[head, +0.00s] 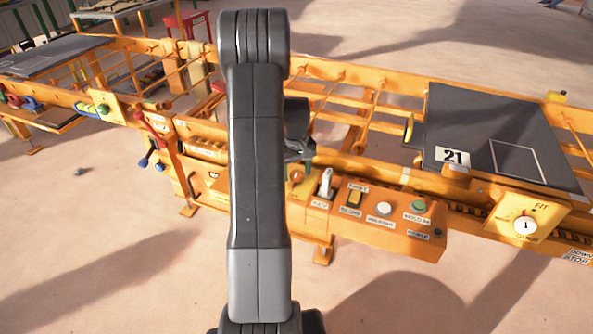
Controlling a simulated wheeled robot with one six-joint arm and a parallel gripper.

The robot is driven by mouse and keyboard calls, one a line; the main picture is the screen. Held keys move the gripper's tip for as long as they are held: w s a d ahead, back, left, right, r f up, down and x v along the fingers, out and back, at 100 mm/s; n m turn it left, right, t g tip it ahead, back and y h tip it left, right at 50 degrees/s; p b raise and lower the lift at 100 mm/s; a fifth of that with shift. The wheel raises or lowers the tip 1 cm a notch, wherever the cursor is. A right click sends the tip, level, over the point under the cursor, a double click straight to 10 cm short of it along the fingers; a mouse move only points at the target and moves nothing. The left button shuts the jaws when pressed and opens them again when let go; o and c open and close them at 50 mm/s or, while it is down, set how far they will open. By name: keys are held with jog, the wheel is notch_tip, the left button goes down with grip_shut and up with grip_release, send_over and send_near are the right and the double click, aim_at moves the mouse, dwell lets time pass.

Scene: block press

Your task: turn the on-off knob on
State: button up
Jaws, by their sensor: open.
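An orange control panel (372,235) sits on the front of the orange machine, right of my arm. At its left end a light grey upright knob (326,182) stands above a small label too small to read; I cannot tell for sure that it is the on-off knob. A small orange-brown part (297,175) shows left of it, partly under my gripper. My gripper (303,155) is open, dark, and just above and left of the grey knob, apart from it as far as I see. My arm hides part of the machine.
A round white dial (525,226) is at right. The floor in front is clear.

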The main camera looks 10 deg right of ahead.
jog(key=c, duration=1)
jog(key=m, duration=0.3)
jog(key=shift+r+m+p, duration=0.1)
jog(key=shift+m+p, duration=0.2)
jog(key=shift+m, duration=0.1)
jog(key=m, duration=0.3)
jog(key=shift+m, duration=0.3)
jog(key=m, duration=0.6)
jog(key=shift+p, duration=0.35)
jog(key=shift+m, duration=0.4)
